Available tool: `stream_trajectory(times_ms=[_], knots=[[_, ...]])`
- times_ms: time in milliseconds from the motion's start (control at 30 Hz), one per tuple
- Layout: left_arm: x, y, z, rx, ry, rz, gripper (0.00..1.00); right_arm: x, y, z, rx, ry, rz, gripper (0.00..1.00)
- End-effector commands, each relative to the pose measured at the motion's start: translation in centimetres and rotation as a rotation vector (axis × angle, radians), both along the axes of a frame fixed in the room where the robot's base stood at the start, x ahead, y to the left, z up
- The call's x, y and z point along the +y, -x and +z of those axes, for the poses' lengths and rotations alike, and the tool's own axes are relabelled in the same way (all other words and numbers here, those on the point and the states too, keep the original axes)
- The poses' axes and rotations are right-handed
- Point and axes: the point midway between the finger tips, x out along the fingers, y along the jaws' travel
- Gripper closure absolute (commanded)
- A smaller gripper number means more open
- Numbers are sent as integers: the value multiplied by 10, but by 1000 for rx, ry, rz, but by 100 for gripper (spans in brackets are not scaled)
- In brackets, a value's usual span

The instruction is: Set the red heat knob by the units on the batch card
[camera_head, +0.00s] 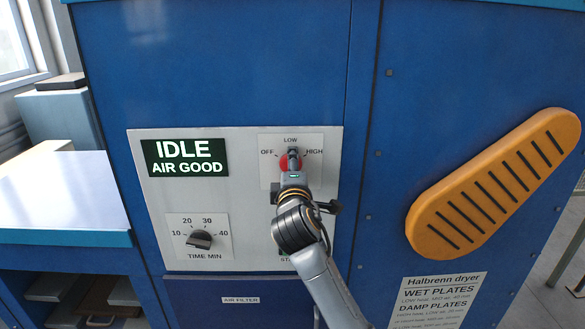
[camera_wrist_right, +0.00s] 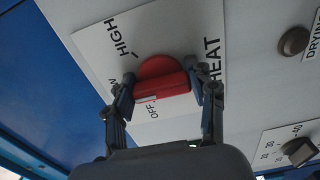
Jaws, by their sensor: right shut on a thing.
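The red heat knob (camera_head: 284,163) is on the white panel, amid OFF, LOW and HIGH. In the right wrist view the knob (camera_wrist_right: 163,70) has a raised ridge with a pale mark on its left half. The exact setting is hard to read. My right gripper (camera_head: 291,158) is at the knob, its two fingers shut on either end of the ridge, as the right wrist view shows (camera_wrist_right: 164,92). My left gripper is not in view. A printed notice (camera_head: 436,301) headed "Halbrenn dryer" lists wet and damp plates; its small print is blurred. I cannot identify a separate batch card.
The display (camera_head: 185,158) reads IDLE, AIR GOOD. A black time knob (camera_head: 199,240) is lower left, marked 10 to 40. My right forearm partly covers a button's label below the heat knob. A pale counter (camera_head: 60,195) stands left.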

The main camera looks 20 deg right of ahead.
Motion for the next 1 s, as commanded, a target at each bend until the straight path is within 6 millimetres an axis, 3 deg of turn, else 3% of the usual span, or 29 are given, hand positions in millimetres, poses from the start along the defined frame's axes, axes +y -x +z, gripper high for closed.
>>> stream_trajectory(times_ms=[233, 267, 367, 767, 1000], knots=[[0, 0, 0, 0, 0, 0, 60, 0, 0, -1, 1, 1, -1, 76], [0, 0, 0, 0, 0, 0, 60, 0, 0, -1, 1, 1, -1, 40], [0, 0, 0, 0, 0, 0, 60, 0, 0, -1, 2, 2, -1, 21], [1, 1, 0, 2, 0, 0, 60, 1, 4, -1, 2, 2, 0, 21], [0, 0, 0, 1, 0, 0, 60, 12, 39, -1, 0, 1, 2, 21]])
